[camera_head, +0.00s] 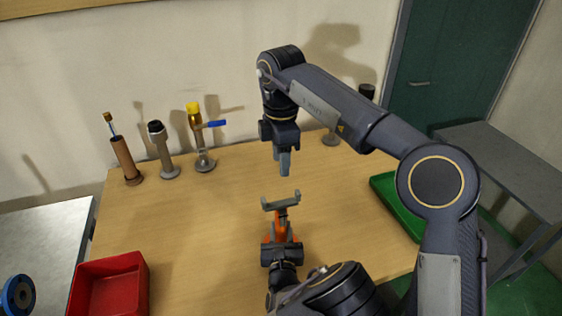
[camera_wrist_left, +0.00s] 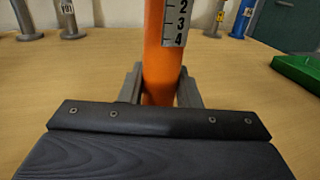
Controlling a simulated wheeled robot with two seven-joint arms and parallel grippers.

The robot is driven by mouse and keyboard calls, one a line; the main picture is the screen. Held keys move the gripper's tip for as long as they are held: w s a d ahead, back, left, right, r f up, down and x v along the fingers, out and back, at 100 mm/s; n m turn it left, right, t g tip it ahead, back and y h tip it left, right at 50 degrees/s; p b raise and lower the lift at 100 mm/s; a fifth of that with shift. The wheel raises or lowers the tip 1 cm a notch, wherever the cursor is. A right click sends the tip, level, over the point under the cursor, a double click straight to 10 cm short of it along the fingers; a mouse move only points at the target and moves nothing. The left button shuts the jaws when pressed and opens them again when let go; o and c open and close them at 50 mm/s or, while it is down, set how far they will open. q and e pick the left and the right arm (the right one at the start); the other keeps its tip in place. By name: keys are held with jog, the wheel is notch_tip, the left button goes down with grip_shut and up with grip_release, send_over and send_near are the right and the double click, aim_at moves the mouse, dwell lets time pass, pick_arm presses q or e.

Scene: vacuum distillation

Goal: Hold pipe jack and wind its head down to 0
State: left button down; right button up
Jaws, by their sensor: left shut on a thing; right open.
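The pipe jack (camera_head: 281,229) stands upright near the table's front middle, with an orange body and a grey U-shaped head (camera_head: 281,202). In the left wrist view its orange body (camera_wrist_left: 154,50) carries a scale plate (camera_wrist_left: 176,22) showing 2, 3 and 4; its head and any 0 mark are out of that view. My left gripper (camera_head: 281,243) is shut on the orange body from the near side, with a finger on each side of it. My right gripper (camera_head: 284,166) points down above and behind the head, open, empty and apart from the jack.
A red bin (camera_head: 110,287) is at the front left and a green tray (camera_head: 396,207) at the right. A brown pipe (camera_head: 124,158), a grey post (camera_head: 160,148) and a blue-handled valve (camera_head: 200,140) stand at the back left. The table around the jack is clear.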

pick_arm(q)
jog(key=c, duration=1)
grip_release()
